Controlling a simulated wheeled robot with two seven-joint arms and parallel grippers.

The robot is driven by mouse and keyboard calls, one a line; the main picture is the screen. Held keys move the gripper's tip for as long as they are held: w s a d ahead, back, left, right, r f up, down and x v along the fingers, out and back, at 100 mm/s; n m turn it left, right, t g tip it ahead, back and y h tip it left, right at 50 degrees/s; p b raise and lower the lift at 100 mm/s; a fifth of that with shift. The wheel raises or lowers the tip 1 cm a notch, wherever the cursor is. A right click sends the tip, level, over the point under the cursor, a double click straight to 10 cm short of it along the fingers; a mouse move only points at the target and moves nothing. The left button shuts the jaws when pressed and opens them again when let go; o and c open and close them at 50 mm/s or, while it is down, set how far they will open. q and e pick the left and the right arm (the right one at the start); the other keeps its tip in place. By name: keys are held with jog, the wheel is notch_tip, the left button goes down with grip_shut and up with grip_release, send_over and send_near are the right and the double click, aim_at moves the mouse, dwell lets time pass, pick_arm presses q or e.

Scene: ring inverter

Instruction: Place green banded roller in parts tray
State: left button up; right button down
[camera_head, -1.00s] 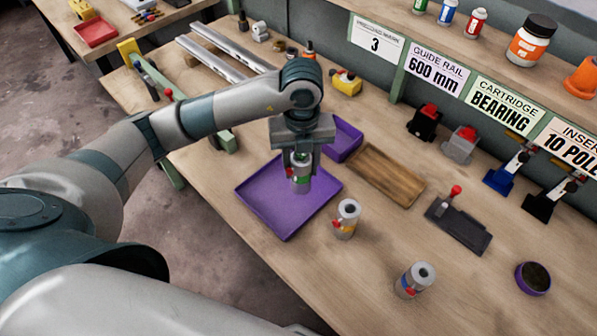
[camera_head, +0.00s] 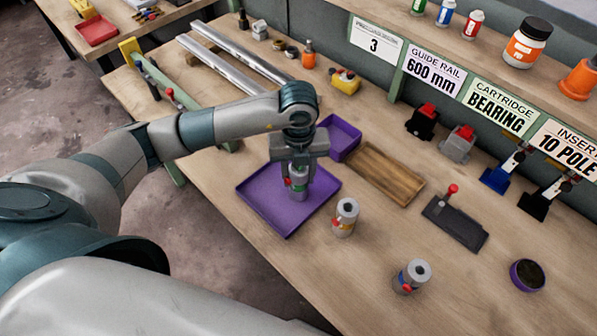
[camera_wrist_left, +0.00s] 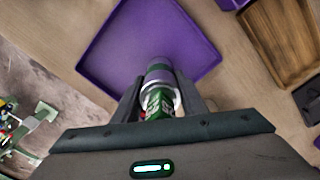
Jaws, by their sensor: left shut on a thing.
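The green banded roller (camera_head: 298,190) is a grey cylinder with a green band and a red spot. My left gripper (camera_head: 297,178) is shut on it and holds it upright over the purple parts tray (camera_head: 262,202). The roller also shows between the fingers in the left wrist view (camera_wrist_left: 160,98), with the tray (camera_wrist_left: 125,50) behind it. I cannot tell whether the roller's bottom touches the tray floor. My right gripper is not in view.
A roller with a yellow-orange band (camera_head: 345,217) stands just right of the tray, and one with blue and red marks (camera_head: 412,276) stands further right. A smaller purple bin (camera_head: 342,138) and a wooden tray (camera_head: 380,173) lie behind. The rest of the parts tray looks empty.

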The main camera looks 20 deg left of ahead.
pick_arm(q)
jog(key=o, duration=1)
jog(key=shift+f, duration=0.15)
jog(key=o, duration=0.4)
jog(key=shift+r, duration=0.25)
jog(key=shift+r, duration=0.15)
notch_tip(320, 180, up, 10)
jog(key=b, duration=0.2)
jog(key=shift+b, duration=0.4)
jog(key=shift+r, duration=0.8)
